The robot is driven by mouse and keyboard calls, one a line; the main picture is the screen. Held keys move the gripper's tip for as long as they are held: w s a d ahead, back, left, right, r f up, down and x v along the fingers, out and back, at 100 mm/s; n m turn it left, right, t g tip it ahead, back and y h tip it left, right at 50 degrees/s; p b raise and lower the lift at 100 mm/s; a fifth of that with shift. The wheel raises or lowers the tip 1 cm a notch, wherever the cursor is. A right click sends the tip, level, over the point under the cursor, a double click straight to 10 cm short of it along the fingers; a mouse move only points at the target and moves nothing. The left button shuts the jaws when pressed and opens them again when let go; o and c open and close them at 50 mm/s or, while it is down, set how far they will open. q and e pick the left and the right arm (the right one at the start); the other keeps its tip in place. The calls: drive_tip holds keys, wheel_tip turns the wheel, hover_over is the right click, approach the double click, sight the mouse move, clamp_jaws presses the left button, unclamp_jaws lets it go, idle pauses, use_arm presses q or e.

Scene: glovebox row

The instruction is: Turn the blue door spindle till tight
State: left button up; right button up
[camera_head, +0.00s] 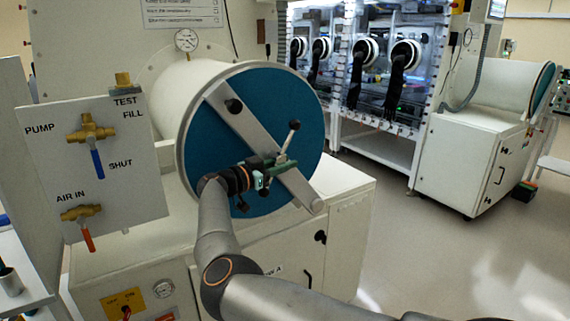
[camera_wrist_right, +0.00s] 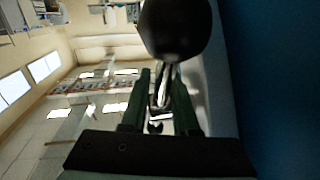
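The round blue door (camera_head: 206,150) closes the white cylindrical chamber in the head view. A grey bar (camera_head: 245,122) runs diagonally across it. The spindle handle (camera_head: 288,138) is a metal rod with a black ball end, pointing up and right near the door's middle. My right gripper (camera_head: 276,166) is at the handle, its green fingers on either side of the rod. In the right wrist view the black ball (camera_wrist_right: 175,24) is just beyond the fingertips (camera_wrist_right: 160,85), and the rod fills most of the narrow gap. The spindle's centre is hidden by the gripper. My left gripper is out of view.
A valve panel (camera_head: 140,180) with blue and red levers stands left of the door. A gauge (camera_head: 187,40) is above the chamber. A glovebox (camera_head: 375,150) with black gloves and another chamber (camera_head: 500,85) stand behind. The floor (camera_head: 430,260) at right is clear.

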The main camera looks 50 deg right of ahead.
drive_tip(key=a+b, duration=0.1)
drive_tip(key=a, duration=1.1)
drive_tip(key=shift+w+b, duration=0.3)
drive_tip(key=shift+w, duration=0.1)
